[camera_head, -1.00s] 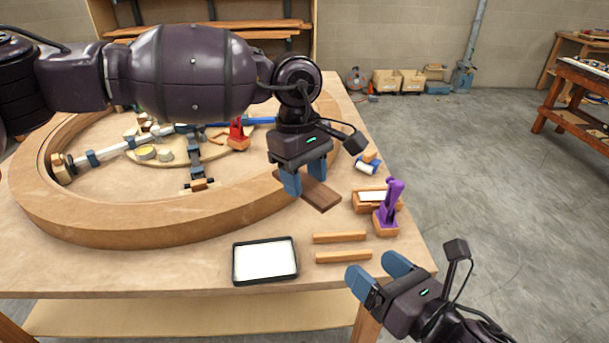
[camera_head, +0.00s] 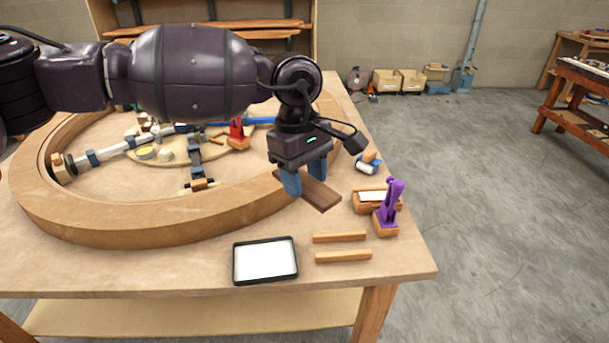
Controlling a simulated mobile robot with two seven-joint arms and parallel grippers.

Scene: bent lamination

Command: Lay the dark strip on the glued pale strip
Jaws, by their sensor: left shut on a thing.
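My left gripper (camera_head: 304,182) points down over the right side of the large curved wooden ring. It is shut on the dark strip (camera_head: 323,196), a short flat brown piece that sticks out to the lower right of the fingers. I cannot make out a glued pale strip for certain. Two narrow light-wood bars (camera_head: 340,237) lie parallel on the table near its front right. My right gripper is out of view.
A black tray with a white inside (camera_head: 235,263) lies left of the bars. A purple clamp (camera_head: 389,208) stands at the table's right edge, beside a wooden box (camera_head: 358,207). A blue and white roller (camera_head: 367,166) lies behind them. The curved ring (camera_head: 130,230) fills the table's left.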

